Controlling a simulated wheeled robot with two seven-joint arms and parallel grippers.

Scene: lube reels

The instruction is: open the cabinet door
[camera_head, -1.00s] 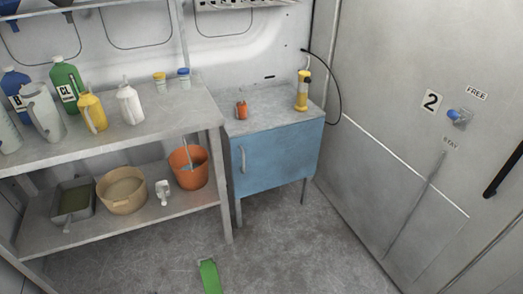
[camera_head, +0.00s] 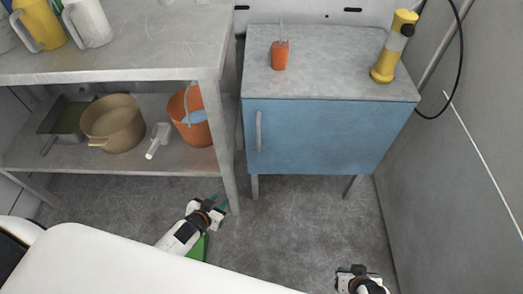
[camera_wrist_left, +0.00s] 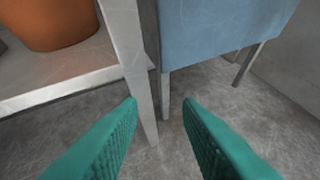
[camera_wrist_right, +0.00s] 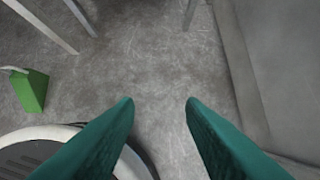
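The blue cabinet (camera_head: 325,135) stands on legs at the centre right of the head view, its front door closed. A pale vertical handle (camera_head: 258,131) is at the door's left edge. The cabinet's lower part also shows in the left wrist view (camera_wrist_left: 215,30). My left gripper (camera_head: 218,204) is below and left of the cabinet, near the workbench's front leg. It is open and empty, with green fingers apart in the left wrist view (camera_wrist_left: 158,110). My right gripper (camera_wrist_right: 160,105) is open and empty over the floor; it is low at the right in the head view (camera_head: 358,272).
A workbench (camera_head: 215,75) with a lower shelf stands left of the cabinet, holding an orange bucket (camera_head: 186,122) and a tan basin (camera_head: 113,125). An orange can (camera_head: 280,56) and a yellow bottle (camera_head: 389,60) stand on the cabinet. A green object (camera_wrist_right: 31,92) lies on the floor. A wall closes the right side.

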